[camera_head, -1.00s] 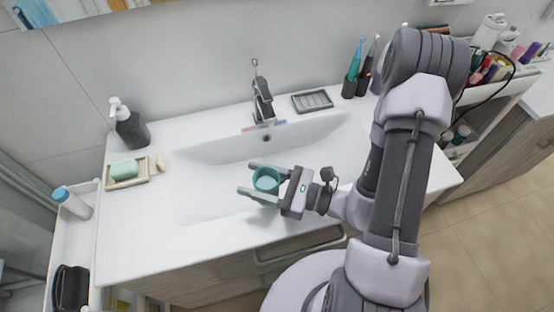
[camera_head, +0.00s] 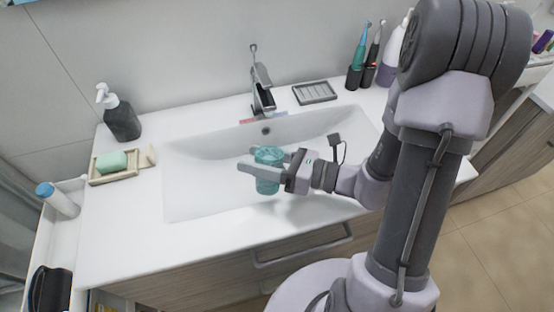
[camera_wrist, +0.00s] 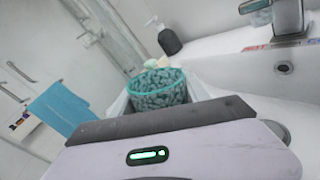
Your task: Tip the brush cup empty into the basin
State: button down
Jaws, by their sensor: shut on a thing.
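The brush cup (camera_head: 268,172) is a translucent teal cup with a mottled wall. My gripper (camera_head: 248,159) is shut on it, one finger on each side, and holds it above the white basin (camera_head: 195,195), toward its front. In the wrist view the cup (camera_wrist: 158,92) stands beyond the gripper body, its rim uppermost. No brushes show sticking out of it. Its inside is only partly visible, so I cannot tell what it holds.
The faucet (camera_head: 262,92) rises behind the basin. A soap dish (camera_head: 114,165) and a dark pump bottle (camera_head: 121,115) stand at the left. A grey tray (camera_head: 314,92) and toothbrush holders (camera_head: 356,76) are at the back right. The basin's left half is clear.

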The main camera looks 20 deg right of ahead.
aim_at(261, 157)
jog(key=f+b, duration=0.1)
jog(key=b, duration=0.3)
jog(key=shift+w, duration=0.1)
jog(key=shift+w+d+r+m+p, duration=0.15)
jog(key=shift+r+m+p, duration=0.3)
jog(key=shift+p, duration=0.35)
jog(key=shift+w+d+f+m+p, duration=0.35)
jog(key=shift+w+f+m+p, duration=0.2)
jog(key=shift+w+m, duration=0.2)
jog(key=shift+w+d+f+m+g+p, duration=0.15)
jog(key=shift+f+m+g+p, duration=0.25)
jog(key=shift+f+m, duration=0.4)
jog(key=shift+w+r, duration=0.1)
jog(key=shift+r+m+p, duration=0.3)
jog(key=shift+m+p, duration=0.6)
jog(key=shift+f+m, duration=0.45)
jog(key=shift+m, duration=0.15)
jog(key=shift+w+f+g, duration=0.1)
jog(key=shift+g, duration=0.2)
